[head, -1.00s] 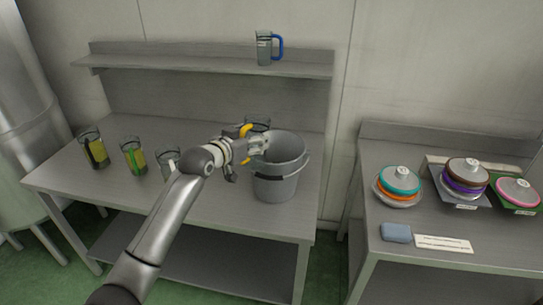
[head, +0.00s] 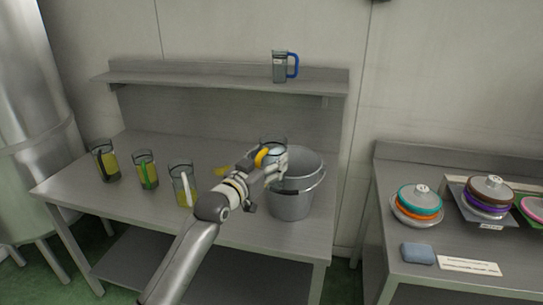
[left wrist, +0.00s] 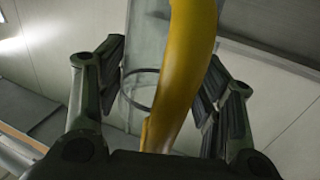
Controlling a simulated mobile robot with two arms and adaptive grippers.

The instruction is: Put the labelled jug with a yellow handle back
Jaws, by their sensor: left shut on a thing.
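The jug with a yellow handle (head: 274,143) is clear and shows just behind my left gripper (head: 268,166), at the back left of the grey bucket (head: 291,200). My left gripper is shut on its yellow handle. In the left wrist view the yellow handle (left wrist: 186,60) runs between the two fingers, with the clear jug wall (left wrist: 145,45) behind it. My gripper and wrist hide the jug's lower part, so I cannot tell whether it touches the table. Its label does not show. My right gripper is not in view.
Jugs with black (head: 105,160), green (head: 146,170) and white (head: 182,184) handles stand in a row on the table (head: 90,205). A blue-handled jug (head: 280,68) stands on the shelf (head: 200,80), otherwise bare. A yellow patch (head: 222,170) shows beside my wrist. Lids lie on the right table (head: 395,250).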

